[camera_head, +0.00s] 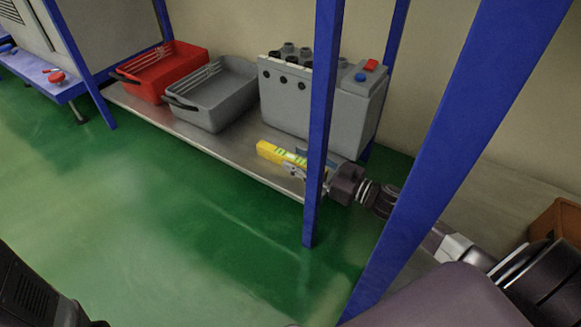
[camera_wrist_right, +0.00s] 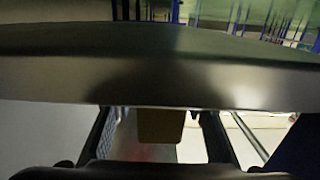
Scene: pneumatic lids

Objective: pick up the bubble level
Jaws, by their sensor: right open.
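The bubble level (camera_head: 271,151) is a yellow bar with greenish marks. It lies on the grey metal lower shelf (camera_head: 232,151), near the shelf's front edge, in the head view. My right gripper (camera_head: 297,168) is open at the level's right end, close to it or overlapping it in the picture. Whether they touch cannot be told. A blue post partly hides the wrist behind the gripper. In the right wrist view, a dark curved surface blocks much of the picture; a brownish block (camera_wrist_right: 160,125) shows between the fingers, and I cannot tell what it is. My left gripper is not in view.
A grey box with dark knobs (camera_head: 285,92) stands behind the level. A grey crate (camera_head: 213,120) and a red crate (camera_head: 150,90) stand further left. Blue posts (camera_head: 318,120) (camera_head: 420,180) stand close around my right arm. Green floor (camera_head: 150,220) in front is clear.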

